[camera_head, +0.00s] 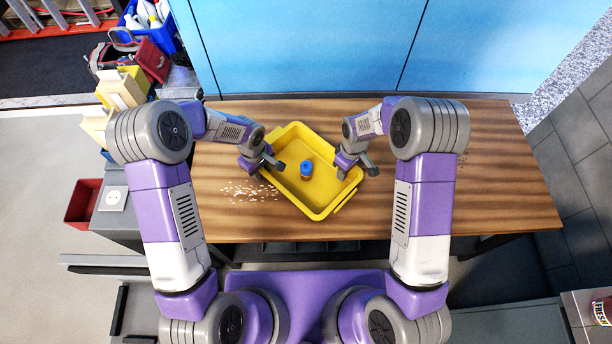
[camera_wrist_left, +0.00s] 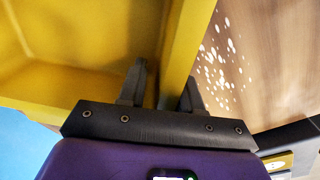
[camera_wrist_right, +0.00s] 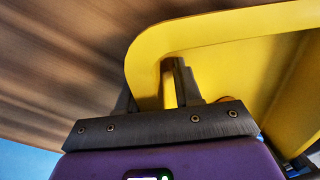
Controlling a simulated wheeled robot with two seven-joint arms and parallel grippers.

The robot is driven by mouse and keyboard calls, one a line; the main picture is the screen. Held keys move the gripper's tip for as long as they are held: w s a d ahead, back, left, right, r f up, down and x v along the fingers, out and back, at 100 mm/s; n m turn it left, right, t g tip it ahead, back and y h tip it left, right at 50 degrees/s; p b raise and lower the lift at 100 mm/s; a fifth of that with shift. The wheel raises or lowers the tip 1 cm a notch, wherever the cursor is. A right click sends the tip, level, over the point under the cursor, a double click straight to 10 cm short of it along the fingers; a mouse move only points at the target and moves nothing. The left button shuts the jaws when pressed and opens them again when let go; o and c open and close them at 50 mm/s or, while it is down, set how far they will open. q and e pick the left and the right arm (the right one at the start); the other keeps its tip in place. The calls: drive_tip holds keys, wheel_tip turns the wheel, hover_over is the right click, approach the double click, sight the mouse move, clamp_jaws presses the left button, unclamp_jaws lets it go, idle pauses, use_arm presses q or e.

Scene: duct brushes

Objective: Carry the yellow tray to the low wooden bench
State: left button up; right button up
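The yellow tray (camera_head: 336,207) is on or just above the striped wooden top, turned at an angle; I cannot tell if it touches. A small blue-capped can (camera_head: 306,169) stands inside it. My left gripper (camera_head: 274,164) is at the tray's left side; in the left wrist view its fingers (camera_wrist_left: 164,88) straddle the tray wall and appear shut on it. My right gripper (camera_head: 358,165) is at the right side; in the right wrist view its fingers (camera_wrist_right: 153,88) straddle the rim and appear shut on it, with finger contact partly hidden.
White flakes (camera_head: 250,191) lie left of the tray. Blue panels (camera_head: 310,45) stand behind. A red bin (camera_head: 82,203) and a stack of bags and boxes (camera_head: 125,85) are at left. Another wooden bench is not identifiable.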

drive_tip(key=shift+r, duration=0.1)
use_arm(q)
wheel_tip(320, 180, up, 12)
drive_tip(key=shift+s+a, duration=0.2)
drive_tip(key=shift+s, duration=0.05)
use_arm(e)
wheel_tip(320, 180, up, 12)
drive_tip(key=shift+w+d, duration=0.2)
drive_tip(key=shift+d, duration=0.05)
use_arm(q)
drive_tip(key=shift+f, duration=0.1)
idle(0.4)
